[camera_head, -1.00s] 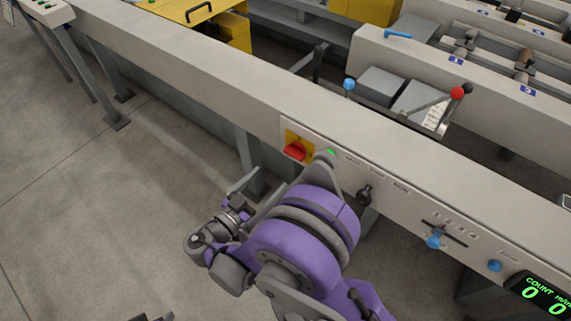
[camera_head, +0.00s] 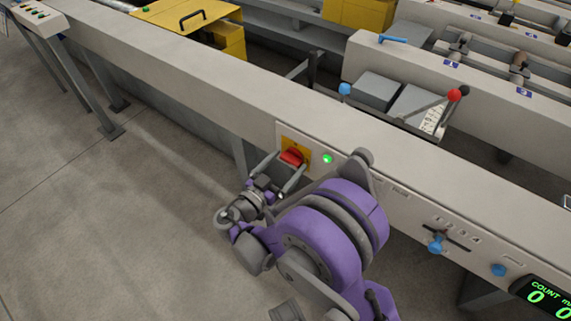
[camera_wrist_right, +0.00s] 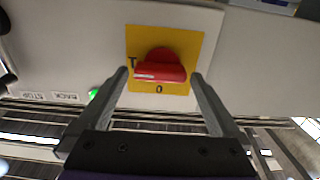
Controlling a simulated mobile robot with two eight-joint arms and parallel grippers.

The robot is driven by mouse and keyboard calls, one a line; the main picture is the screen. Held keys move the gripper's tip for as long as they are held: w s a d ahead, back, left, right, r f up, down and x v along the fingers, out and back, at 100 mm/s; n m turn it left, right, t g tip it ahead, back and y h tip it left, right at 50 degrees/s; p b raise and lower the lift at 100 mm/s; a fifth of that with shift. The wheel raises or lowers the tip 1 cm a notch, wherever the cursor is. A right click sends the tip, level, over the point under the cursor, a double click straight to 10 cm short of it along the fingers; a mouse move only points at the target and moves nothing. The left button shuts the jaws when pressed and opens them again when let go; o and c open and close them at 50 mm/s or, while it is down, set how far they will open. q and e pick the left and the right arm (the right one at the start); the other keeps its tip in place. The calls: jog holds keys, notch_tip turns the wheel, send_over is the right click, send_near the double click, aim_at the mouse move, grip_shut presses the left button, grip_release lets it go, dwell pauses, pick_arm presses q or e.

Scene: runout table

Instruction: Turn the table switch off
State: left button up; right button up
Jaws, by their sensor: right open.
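The table switch is a red rotary knob (camera_head: 291,157) on a yellow plate (camera_head: 283,141) on the front face of the long grey table. In the right wrist view the knob (camera_wrist_right: 160,66) has its bar lying across the picture, with a pale line towards its left end beside a mark on the plate. A "0" is printed below the knob. My right gripper (camera_head: 279,168) is open, with its fingers on either side of the knob; I cannot tell whether they touch it. In the wrist view the gripper (camera_wrist_right: 158,77) is empty. My left gripper is not in view.
A lit green button (camera_head: 327,158) sits just right of the switch. Farther right are a blue lever (camera_head: 436,243), a blue knob (camera_head: 499,269) and a green count display (camera_head: 543,296). The table beam (camera_head: 190,85) runs across; the floor in front at left is clear.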

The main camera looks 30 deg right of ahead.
jog(key=c, duration=1.2)
jog(key=shift+n, duration=0.4)
jog(key=n, duration=0.3)
jog(key=shift+n, duration=0.4)
jog(key=n, duration=0.4)
jog(key=shift+w+n, duration=0.15)
jog(key=shift+n, duration=0.15)
jog(key=n, duration=0.4)
jog(key=shift+a+f, duration=0.1)
jog(key=n, duration=0.4)
jog(key=shift+w+n, duration=0.1)
jog(key=shift+n, duration=0.2)
